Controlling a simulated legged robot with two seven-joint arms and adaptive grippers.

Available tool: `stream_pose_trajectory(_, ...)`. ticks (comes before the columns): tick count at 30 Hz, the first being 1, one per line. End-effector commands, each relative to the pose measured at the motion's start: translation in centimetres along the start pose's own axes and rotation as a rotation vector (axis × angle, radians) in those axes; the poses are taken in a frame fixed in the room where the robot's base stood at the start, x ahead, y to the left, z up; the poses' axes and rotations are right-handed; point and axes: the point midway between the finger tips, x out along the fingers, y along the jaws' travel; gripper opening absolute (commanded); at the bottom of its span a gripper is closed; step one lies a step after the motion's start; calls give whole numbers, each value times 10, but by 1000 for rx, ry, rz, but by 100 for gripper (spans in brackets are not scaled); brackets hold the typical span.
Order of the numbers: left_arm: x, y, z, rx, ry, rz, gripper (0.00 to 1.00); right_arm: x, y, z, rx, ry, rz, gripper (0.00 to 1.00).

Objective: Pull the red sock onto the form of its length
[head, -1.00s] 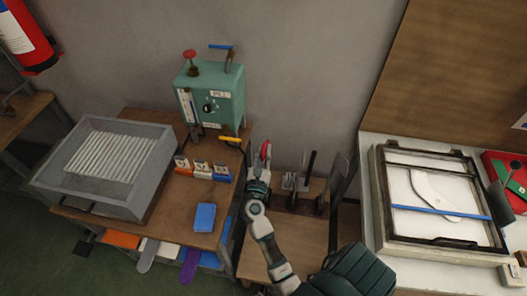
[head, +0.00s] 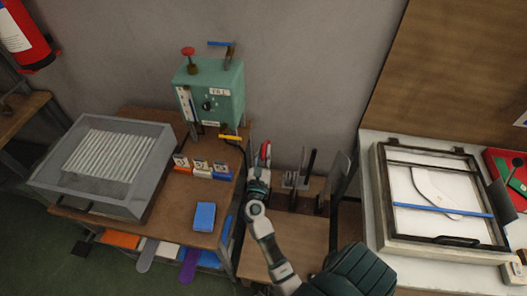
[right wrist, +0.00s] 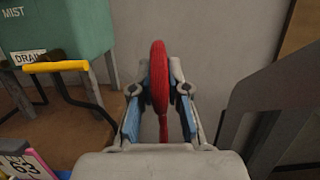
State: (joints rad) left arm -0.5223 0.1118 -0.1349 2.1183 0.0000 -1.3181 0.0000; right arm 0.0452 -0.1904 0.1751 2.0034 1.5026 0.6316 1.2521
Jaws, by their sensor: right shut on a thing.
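My right gripper (head: 263,160) is shut on the red sock (head: 267,151). In the right wrist view the red sock (right wrist: 158,85) stands upright between the two blue-padded fingers of the gripper (right wrist: 160,108), edge-on to the camera. Upright forms stand on the low wooden bench to the right of the gripper: a dark narrow form (head: 310,162), shorter ones beside it, and a wide grey form (head: 340,177). The sock is apart from these forms. Their length marks cannot be read. My left gripper is not in view.
A green steam box (head: 215,93) with a yellow handle (head: 230,137) stands left of the gripper. Small numbered cards, a blue block (head: 204,216) and a grey tray (head: 62,190) share that table. A framed press (head: 385,215) stands at the right.

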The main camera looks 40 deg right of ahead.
Motion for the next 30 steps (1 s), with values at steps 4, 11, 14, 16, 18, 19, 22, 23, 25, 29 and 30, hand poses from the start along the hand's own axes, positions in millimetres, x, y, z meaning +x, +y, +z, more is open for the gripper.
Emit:
stream_pose_trajectory(4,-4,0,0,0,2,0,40,0,0,-2,0,0,0,0)
stream_pose_trajectory(11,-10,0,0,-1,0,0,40,-1,0,-4,0,0,0,18)
stream_pose_trajectory(14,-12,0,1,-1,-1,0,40,-1,0,-4,0,0,0,43)
stream_pose_trajectory(16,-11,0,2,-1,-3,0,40,-1,0,-3,0,0,0,44)
stream_pose_trajectory(18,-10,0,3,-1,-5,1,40,-1,0,-4,0,0,0,44)
stream_pose_trajectory(19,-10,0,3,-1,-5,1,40,-1,0,-4,0,0,0,44)
stream_pose_trajectory(22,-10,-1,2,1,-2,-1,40,-1,0,-4,0,0,0,44)
stream_pose_trajectory(23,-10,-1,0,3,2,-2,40,-1,0,-4,0,0,0,44)
stream_pose_trajectory(25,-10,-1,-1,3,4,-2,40,-5,0,-4,0,2,1,44)
stream_pose_trajectory(29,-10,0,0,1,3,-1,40,-23,0,-5,-1,4,2,44)
stream_pose_trajectory(30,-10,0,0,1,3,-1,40,-32,0,-5,-1,4,2,44)
